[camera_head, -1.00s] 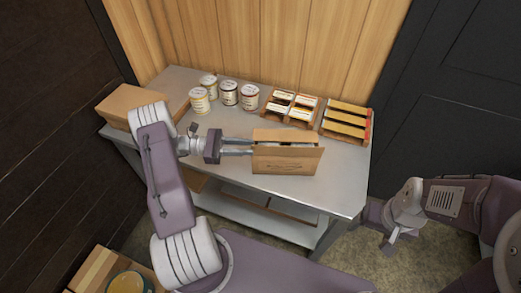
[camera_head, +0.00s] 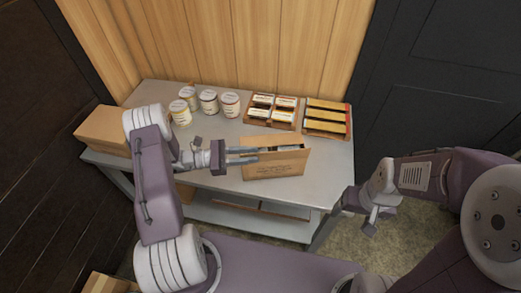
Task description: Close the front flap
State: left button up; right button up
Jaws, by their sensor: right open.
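An open cardboard box (camera_head: 275,170) stands near the front edge of the metal table, with printing on its front. Its front flap seems to stand up in line with the front face, and a flap (camera_head: 280,140) shows at the back. Dark and pale contents show in the narrow gap between. My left gripper (camera_head: 256,154) reaches in from the left, its two fingers apart at the box's left end, near the top. I cannot tell whether they touch it. My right gripper (camera_head: 371,223) is open and empty, off the table's right front corner.
Several labelled jars (camera_head: 209,102) stand behind the box. A wooden crate of small packs (camera_head: 271,113) and a rack of yellow-topped packs (camera_head: 327,118) stand at back right. A closed carton (camera_head: 103,129) sits at the left end. The table's right front (camera_head: 328,178) is clear.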

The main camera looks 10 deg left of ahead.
aim_at(275, 156)
pick_arm(q)
jog(key=p+x, duration=0.1)
jog(key=x, duration=0.2)
jog(key=shift+w, duration=0.3)
jog(key=shift+w+d+f, duration=0.1)
jog(key=shift+d, duration=0.5)
jog(key=shift+c, duration=0.3)
grip_shut()
jog(key=shift+a, duration=0.2)
pick_arm(e)
jog(key=shift+a+r, duration=0.4)
jog(key=shift+r, duration=0.4)
